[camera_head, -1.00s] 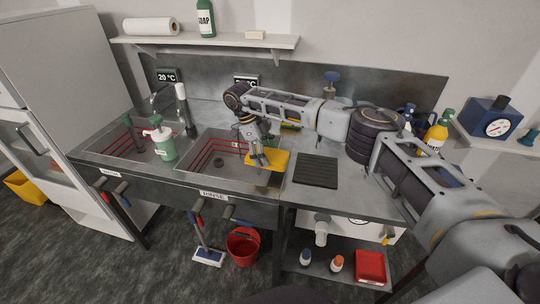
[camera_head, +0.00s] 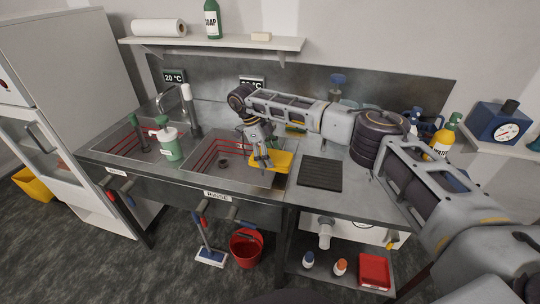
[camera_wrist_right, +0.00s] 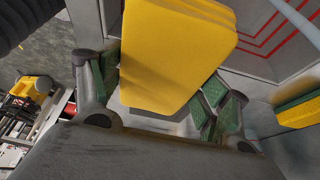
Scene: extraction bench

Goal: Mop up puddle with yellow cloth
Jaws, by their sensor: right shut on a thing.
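The yellow cloth (camera_head: 284,159) is at the right end of the rinse sink, by the edge of the counter. My right gripper (camera_head: 263,164) points down over it and is shut on it. In the right wrist view the cloth (camera_wrist_right: 180,55) sits between the green finger pads of my right gripper (camera_wrist_right: 160,90). In the head view I cannot tell whether the cloth touches the steel under it. I cannot make out the puddle in either view; the cloth and arm cover part of the counter. My left gripper is not in view.
A black ribbed mat (camera_head: 320,173) lies on the counter right of the cloth. A green soap dispenser (camera_head: 168,143) stands between the sinks. A yellow and green sponge-like thing (camera_wrist_right: 302,112) is near the gripper. Bottles (camera_head: 442,138) stand at the right, beyond my arm.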

